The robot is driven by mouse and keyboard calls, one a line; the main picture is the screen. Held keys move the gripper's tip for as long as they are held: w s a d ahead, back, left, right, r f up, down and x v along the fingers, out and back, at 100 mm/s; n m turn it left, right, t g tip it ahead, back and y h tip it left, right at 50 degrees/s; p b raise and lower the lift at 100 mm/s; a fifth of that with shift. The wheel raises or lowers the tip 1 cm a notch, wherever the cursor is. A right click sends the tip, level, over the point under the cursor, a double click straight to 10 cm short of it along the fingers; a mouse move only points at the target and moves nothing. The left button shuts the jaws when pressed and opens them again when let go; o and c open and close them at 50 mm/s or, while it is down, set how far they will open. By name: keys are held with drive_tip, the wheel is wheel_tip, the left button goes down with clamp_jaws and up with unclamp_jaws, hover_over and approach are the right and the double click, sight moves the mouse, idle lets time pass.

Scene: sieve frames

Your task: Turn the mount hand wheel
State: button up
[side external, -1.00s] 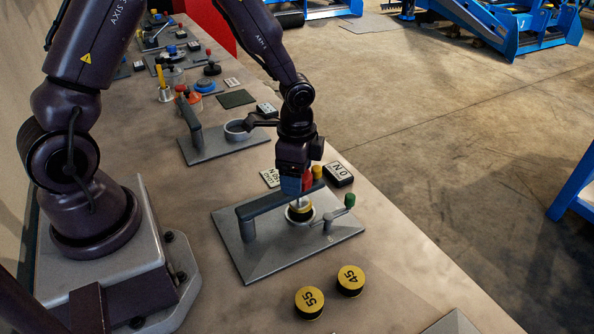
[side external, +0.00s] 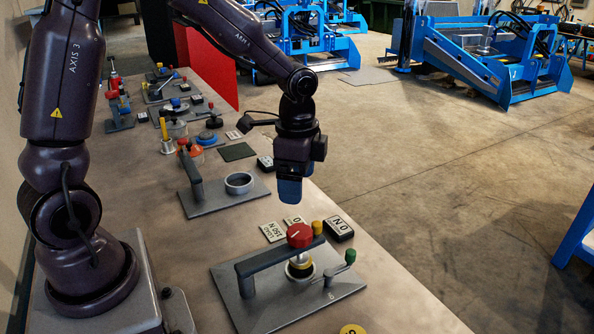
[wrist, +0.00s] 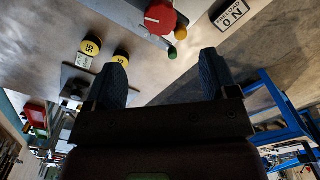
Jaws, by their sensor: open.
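A black block reading "0 N" (side external: 340,228) and a white card (side external: 272,232) lie behind the mount. A second plate with a grey ring (side external: 239,183) and handle stands farther back. Yellow-topped discs (wrist: 91,47) show in the wrist view. The floor lies open right of the bench.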

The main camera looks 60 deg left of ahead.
sight(299, 233)
drive_tip(key=shift+r, duration=0.75)
drive_tip(key=f+n, duration=0.4)
drive_tip(key=n, duration=0.1)
drive_tip(key=f+n, duration=0.9)
drive_tip(key=n, duration=0.1)
drive_tip(key=shift+d+f, duration=0.25)
drive_tip(key=shift+d, duration=0.1)
